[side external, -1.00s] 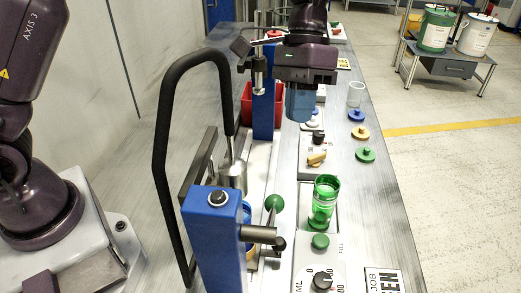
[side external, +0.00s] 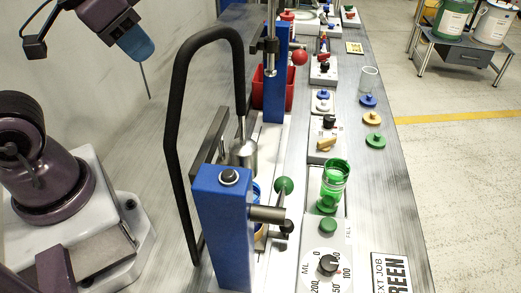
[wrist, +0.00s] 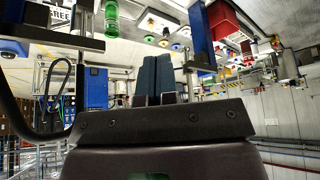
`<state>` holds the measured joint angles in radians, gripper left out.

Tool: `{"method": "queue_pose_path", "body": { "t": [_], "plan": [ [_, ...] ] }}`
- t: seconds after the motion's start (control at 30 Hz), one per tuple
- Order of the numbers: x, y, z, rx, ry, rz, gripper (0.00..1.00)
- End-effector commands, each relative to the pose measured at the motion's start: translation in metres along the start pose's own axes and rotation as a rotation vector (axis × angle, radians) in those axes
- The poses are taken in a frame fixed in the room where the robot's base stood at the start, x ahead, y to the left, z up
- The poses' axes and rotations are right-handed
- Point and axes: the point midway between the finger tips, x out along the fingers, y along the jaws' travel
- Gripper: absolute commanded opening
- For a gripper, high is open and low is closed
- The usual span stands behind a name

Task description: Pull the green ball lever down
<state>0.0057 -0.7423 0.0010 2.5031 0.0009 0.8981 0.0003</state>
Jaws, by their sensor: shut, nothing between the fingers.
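The green ball (side external: 283,185) sits at the end of a short lever by the front blue post (side external: 222,225), in the side view. It stands at about the middle height of the post, above the white base strip. My gripper (side external: 138,44) is at the upper left of the side view, far from the green ball, with its blue fingers shut and empty. The wrist view shows the fingers (wrist: 156,62) together, pointing up the picture. I cannot make out the green ball in the wrist view.
A tall black handle loop (side external: 175,130) stands left of the front post. A red ball (side external: 299,58) is by the far blue post (side external: 275,85), near a red bin (side external: 258,92). A green glass (side external: 334,182) and several colored knobs stand to the right.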

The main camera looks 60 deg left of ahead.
Motion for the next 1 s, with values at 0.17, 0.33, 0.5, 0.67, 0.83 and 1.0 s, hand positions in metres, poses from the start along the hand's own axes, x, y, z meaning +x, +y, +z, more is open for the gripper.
{"method": "queue_pose_path", "body": {
  "t": [0.17, 0.33, 0.5, 0.67, 0.83, 1.0],
  "plan": [
    [0.016, 0.013, -0.003, 0.058, -0.086, 0.023, 0.0],
    [0.04, 0.047, -0.037, 0.192, -0.213, 0.059, 0.0],
    [0.069, 0.096, -0.074, 0.381, -0.334, 0.107, 0.0],
    [0.102, 0.151, -0.099, 0.578, -0.438, 0.166, 0.0],
    [0.13, 0.2, -0.117, 0.763, -0.51, 0.235, 0.0],
    [0.122, 0.215, -0.14, 0.87, -0.494, 0.277, 0.0]
  ]
}}
